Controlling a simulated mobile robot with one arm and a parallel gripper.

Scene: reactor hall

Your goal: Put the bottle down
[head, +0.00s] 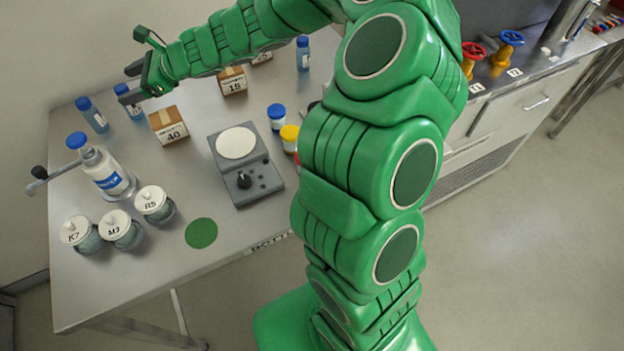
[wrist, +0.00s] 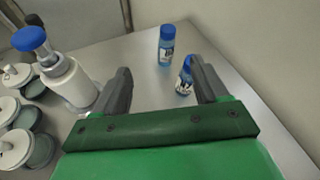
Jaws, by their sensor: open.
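A carton marked 40 (head: 168,127) and a scale (head: 257,180) stand to the right. A green disc (head: 201,233) lies bare near the table's front edge.

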